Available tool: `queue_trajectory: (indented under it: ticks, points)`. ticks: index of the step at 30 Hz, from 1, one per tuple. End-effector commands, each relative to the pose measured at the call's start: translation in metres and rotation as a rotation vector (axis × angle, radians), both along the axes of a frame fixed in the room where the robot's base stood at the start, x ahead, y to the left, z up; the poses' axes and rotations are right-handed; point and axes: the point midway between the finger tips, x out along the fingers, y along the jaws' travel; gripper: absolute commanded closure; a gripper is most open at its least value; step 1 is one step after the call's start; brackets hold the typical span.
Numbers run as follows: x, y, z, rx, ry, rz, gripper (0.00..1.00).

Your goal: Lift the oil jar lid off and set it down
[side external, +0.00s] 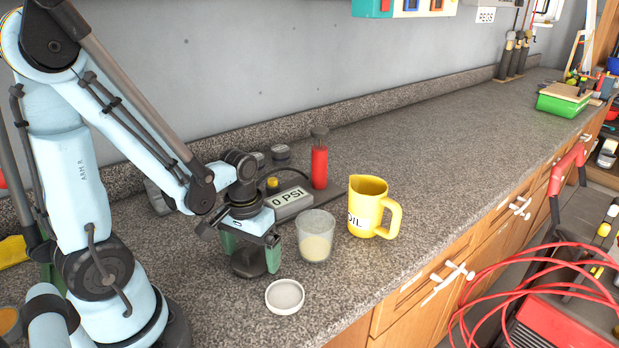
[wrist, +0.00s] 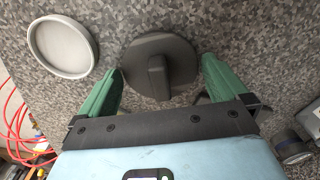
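A dark round lid (side external: 249,266) with a bar handle sits low on the counter, left of the open glass jar. It also shows in the wrist view (wrist: 152,72). My gripper (side external: 250,257) points down over this lid. Its two green fingers stand apart, one on each side of the lid, with gaps beside the handle in the wrist view. The glass jar (side external: 316,240) is upright, has no lid on it and holds pale yellow contents. A yellow jug (side external: 367,207) marked OIL stands to its right.
A shallow white round dish or cap (side external: 285,296) lies in front of the jar, near the counter's front edge. A red bottle (side external: 319,165) and a box reading 0 PSI (side external: 291,203) stand behind.

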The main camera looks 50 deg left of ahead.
Motion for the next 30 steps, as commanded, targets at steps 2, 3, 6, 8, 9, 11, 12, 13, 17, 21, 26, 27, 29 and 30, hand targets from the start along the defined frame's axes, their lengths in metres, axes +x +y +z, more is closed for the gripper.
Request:
queue_trajectory:
  ticks: [2,3,6,8,9,11,12,13,17,21,26,27,29,30]
  points:
    - [0.000,0.000,0.001,0.000,0.000,0.000,0.00]
    - [0.000,0.000,0.002,0.000,0.000,0.000,0.00]
    - [0.000,0.000,0.008,0.000,0.000,0.000,0.00]
    - [0.000,0.000,0.013,0.000,0.000,0.000,0.00]
    - [0.000,0.000,0.016,0.000,0.000,0.000,0.00]
    - [0.000,0.000,0.022,0.000,0.000,0.000,0.00]
    - [-0.001,0.000,0.026,0.000,0.000,0.000,0.00]
    - [0.000,0.000,0.029,0.000,0.000,0.000,0.00]
    - [0.000,0.000,0.043,0.000,0.000,0.000,0.00]
    - [0.000,0.000,0.058,0.000,0.000,0.000,0.00]
    - [0.000,0.000,0.076,0.000,0.000,0.000,0.00]
    - [0.000,0.000,0.081,0.000,0.000,0.000,0.00]
    - [0.000,0.000,0.088,0.000,0.000,0.000,0.00]
    - [0.000,0.000,0.092,0.000,0.000,0.000,0.00]
